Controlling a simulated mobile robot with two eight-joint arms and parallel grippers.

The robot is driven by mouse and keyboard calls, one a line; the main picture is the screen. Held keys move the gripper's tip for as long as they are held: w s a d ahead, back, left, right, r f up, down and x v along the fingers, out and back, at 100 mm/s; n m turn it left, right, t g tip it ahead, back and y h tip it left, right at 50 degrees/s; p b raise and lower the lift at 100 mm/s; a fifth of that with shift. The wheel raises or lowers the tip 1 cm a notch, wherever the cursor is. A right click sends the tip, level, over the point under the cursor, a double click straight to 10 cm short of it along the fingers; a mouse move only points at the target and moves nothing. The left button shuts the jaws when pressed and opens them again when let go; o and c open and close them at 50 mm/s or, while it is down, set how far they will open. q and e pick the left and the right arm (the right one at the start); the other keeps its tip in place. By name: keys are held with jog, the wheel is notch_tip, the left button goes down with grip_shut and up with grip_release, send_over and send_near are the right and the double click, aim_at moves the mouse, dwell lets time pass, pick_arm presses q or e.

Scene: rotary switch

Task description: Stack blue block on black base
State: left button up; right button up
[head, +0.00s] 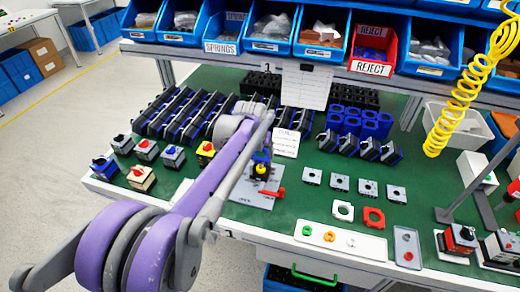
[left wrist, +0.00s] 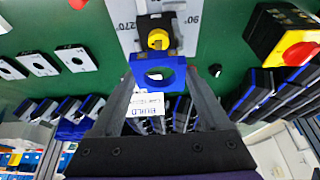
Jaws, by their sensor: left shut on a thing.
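My left gripper (left wrist: 160,88) is shut on a blue block (left wrist: 158,60), a square piece with a round hole, between its fingertips. In the left wrist view the block is close to a black base (left wrist: 150,22) with a yellow centre (left wrist: 158,39), which sits on a grey plate marked with angles (left wrist: 126,30). I cannot tell whether block and base touch. In the head view the black base (head: 259,173) stands on the grey plate (head: 240,190), and my left arm partly hides the gripper and block. My right gripper is not in view.
Rows of blue and black blocks (head: 358,122) stand behind the plate on the green bench. Switch assemblies (head: 147,151) stand to the left, and grey square parts (head: 340,182) lie to the right. Blue bins (head: 267,30) and a red reject bin (head: 374,42) line the shelf above.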

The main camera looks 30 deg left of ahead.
pick_arm(q)
jog(key=shift+f, duration=0.2)
dwell(0.5)
jog(key=shift+f+b, duration=1)
jog(key=shift+f, duration=0.65)
jog(key=o, duration=1.2)
jog(key=p+v, duration=0.1)
jog(key=v, duration=1)
jog(key=s+d+f+m+p, duration=0.1)
jog(key=s+d, duration=0.3)
jog(key=s, duration=0.4)
jog(key=s+d+f+p, duration=0.2)
jog(key=s+d+p, duration=0.2)
jog(key=s, duration=0.4)
jog(key=s+d+f+m+t+h+p, duration=0.1)
jog(key=s+d+f+p, duration=0.1)
jog(key=s+d, duration=0.4)
jog(key=shift+s+f+m, duration=0.3)
jog(key=shift+s+f, duration=0.05)
jog(key=shift+s, duration=0.7)
